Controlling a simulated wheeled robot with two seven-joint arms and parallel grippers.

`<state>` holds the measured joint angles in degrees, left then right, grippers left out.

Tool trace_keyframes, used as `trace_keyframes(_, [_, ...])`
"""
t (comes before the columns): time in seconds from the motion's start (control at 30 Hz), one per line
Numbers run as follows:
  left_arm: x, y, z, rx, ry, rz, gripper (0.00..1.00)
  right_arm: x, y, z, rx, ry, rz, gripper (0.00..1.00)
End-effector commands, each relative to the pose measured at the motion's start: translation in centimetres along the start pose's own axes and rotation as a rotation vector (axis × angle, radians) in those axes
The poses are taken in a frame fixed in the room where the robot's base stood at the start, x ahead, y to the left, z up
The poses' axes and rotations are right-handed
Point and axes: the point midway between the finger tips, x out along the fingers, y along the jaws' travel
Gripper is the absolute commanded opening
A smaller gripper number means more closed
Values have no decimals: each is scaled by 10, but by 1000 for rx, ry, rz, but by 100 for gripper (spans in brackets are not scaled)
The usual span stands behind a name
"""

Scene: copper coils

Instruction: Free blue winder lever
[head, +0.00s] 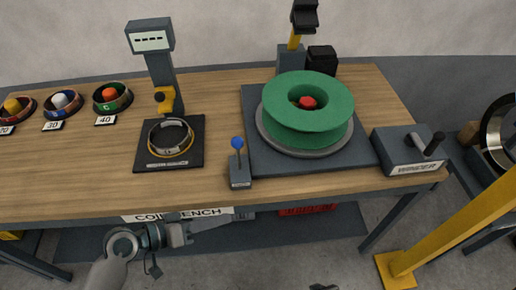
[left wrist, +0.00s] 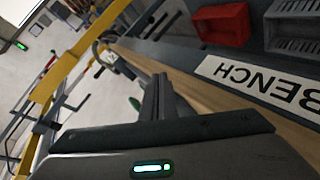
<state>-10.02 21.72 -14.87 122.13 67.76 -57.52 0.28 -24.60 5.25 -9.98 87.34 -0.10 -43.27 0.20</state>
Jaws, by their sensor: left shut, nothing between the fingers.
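The blue-knobbed lever (head: 237,143) stands roughly upright on a small grey box at the front edge of the bench, left of the winder's dark base plate (head: 262,160). A green spool (head: 308,105) with a red centre sits on that plate. My left gripper (head: 248,215) is below the bench's front edge, beneath the lever box and apart from it. In the left wrist view its fingers (left wrist: 158,92) are together and empty, beside the bench front. The lever is not seen in that view. My right gripper is not clearly seen.
A box labelled WINDER (head: 405,155) with a black-handled crank stands at the right front corner. A coil (head: 170,137) lies on a black scale pad left of the lever. Several small bowls line the left back. A yellow post (head: 450,235) stands at right.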

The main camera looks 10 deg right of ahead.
Motion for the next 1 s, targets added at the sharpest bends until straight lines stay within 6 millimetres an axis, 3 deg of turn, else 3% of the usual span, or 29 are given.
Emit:
trace_keyframes(0.3, [-12, 12, -86, -191, 140, 223, 0, 61, -8, 63, -9, 3, -10, 57])
trace_keyframes(0.6, [-38, 4, -169, -398, 275, 359, 0, 92, -13, 120, -19, 10, -18, 57])
trace_keyframes(0.8, [-49, -3, -197, -477, 322, 397, 0, 98, -14, 139, -22, 14, -21, 57])
trace_keyframes(1.0, [-51, -4, -203, -494, 334, 405, 0, 99, -14, 143, -23, 17, -21, 57])
